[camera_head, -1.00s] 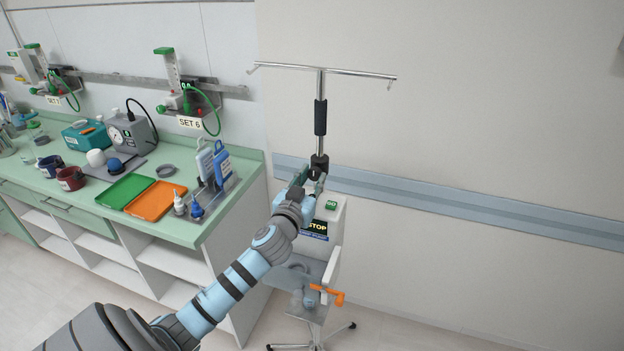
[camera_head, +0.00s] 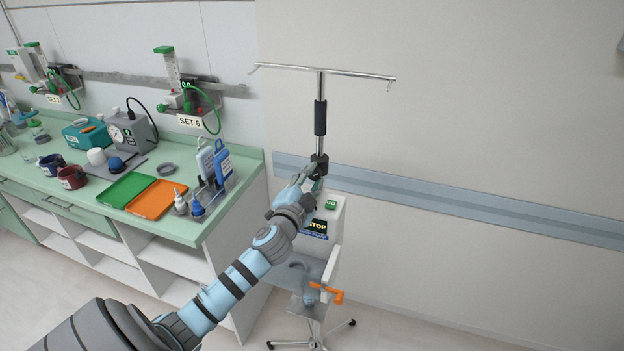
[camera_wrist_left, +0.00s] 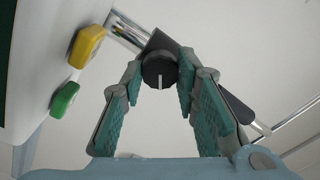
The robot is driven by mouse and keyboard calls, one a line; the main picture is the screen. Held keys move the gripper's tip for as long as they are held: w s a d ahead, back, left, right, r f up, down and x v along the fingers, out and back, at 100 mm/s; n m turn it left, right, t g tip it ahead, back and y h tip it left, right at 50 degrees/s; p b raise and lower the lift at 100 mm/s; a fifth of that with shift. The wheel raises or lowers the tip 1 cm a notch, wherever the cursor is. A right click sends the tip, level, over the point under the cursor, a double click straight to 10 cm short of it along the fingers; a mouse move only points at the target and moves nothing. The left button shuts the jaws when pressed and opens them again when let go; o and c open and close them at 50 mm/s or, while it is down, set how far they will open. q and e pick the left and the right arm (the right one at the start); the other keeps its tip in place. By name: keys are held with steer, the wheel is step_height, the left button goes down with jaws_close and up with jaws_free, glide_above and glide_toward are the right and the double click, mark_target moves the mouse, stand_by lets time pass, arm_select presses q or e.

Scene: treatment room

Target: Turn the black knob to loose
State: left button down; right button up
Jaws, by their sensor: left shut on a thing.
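The black knob (camera_wrist_left: 160,70) is round with a white pointer line, seen face-on in the left wrist view. It sits on a black collar on the steel pole (camera_head: 320,142) of the stand. My left gripper (camera_wrist_left: 158,76) has its teal-padded fingers on either side of the knob, shut on it. In the head view my left gripper (camera_head: 312,173) reaches the collar from the lower left and hides most of the knob. Any marking for loose is not readable. My right gripper is in no view.
Below the collar is a white box with a green GO button (camera_head: 330,204) and a STOP label (camera_head: 317,226). An orange handle (camera_head: 327,293) sticks out lower down. A green counter (camera_head: 190,226) with trays and bottles stands left.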

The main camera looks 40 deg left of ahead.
arm_select(q)
steer(key=m, duration=0.6)
steer(key=shift+m, duration=0.3)
steer(key=m, duration=0.6)
steer(key=shift+r+m, duration=0.1)
steer(key=shift+m, duration=0.2)
steer(key=c, duration=1.2)
jaws_free()
steer(key=v, duration=1.2)
steer(key=shift+w, duration=0.15)
